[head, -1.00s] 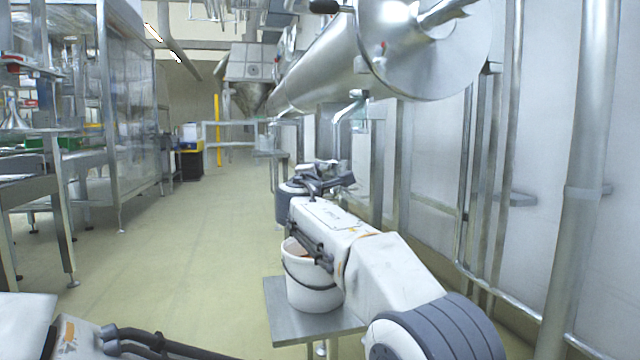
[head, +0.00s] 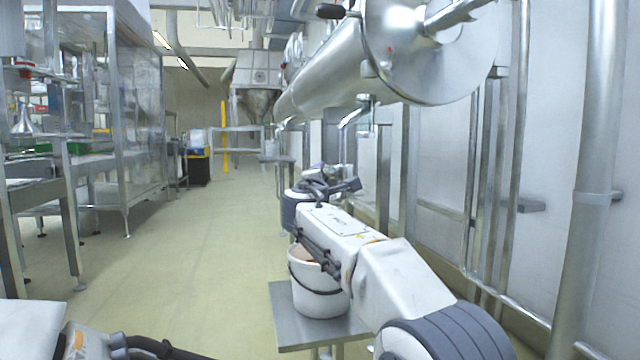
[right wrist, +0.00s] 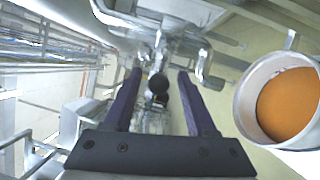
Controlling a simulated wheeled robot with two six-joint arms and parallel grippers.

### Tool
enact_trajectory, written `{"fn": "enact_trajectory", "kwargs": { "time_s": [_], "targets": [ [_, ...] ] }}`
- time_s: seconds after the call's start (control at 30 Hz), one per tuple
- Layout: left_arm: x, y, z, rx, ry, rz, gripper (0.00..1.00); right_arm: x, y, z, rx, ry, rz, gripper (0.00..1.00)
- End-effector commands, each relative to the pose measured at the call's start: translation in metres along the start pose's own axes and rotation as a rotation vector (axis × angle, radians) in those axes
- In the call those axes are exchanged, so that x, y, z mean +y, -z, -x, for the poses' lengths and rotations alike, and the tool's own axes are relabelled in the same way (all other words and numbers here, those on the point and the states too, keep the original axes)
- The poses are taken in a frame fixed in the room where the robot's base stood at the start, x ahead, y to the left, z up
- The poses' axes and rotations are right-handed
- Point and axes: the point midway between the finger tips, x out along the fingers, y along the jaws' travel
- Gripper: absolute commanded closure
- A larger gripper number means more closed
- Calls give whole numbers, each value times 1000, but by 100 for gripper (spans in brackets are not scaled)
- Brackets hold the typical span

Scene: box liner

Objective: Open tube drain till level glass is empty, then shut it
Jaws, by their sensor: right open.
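The large steel tube (head: 330,75) runs along the right wall in the head view, with a round end plate facing me. A bent drain pipe (head: 350,118) hangs under it. My right gripper (head: 335,185) is below that pipe in the head view, small and partly hidden by its own arm. In the right wrist view my right gripper (right wrist: 160,85) is open, its purple fingers apart on either side of a small black round part (right wrist: 158,84) below shiny steel fittings (right wrist: 165,40). I cannot tell whether it touches. I cannot make out the level glass. My left gripper is out of view.
A white bucket (head: 318,300) stands on a small steel table (head: 290,322) under my right arm. It holds orange-brown contents (right wrist: 290,105). Steel uprights (head: 590,200) line the right wall. The floor to the left is clear, up to steel benches.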

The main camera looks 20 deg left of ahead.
Motion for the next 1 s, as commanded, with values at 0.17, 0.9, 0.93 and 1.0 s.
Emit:
{"fn": "enact_trajectory", "kwargs": {
  "time_s": [0.17,0.9,0.93,1.0],
  "targets": [
    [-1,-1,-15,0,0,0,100,-3,2,19,3,-1,0,43],
    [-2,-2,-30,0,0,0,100,-1,1,103,1,1,0,43],
    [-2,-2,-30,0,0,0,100,-1,1,103,1,1,0,43],
    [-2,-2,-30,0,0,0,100,-1,1,103,0,1,0,43]
  ]
}}
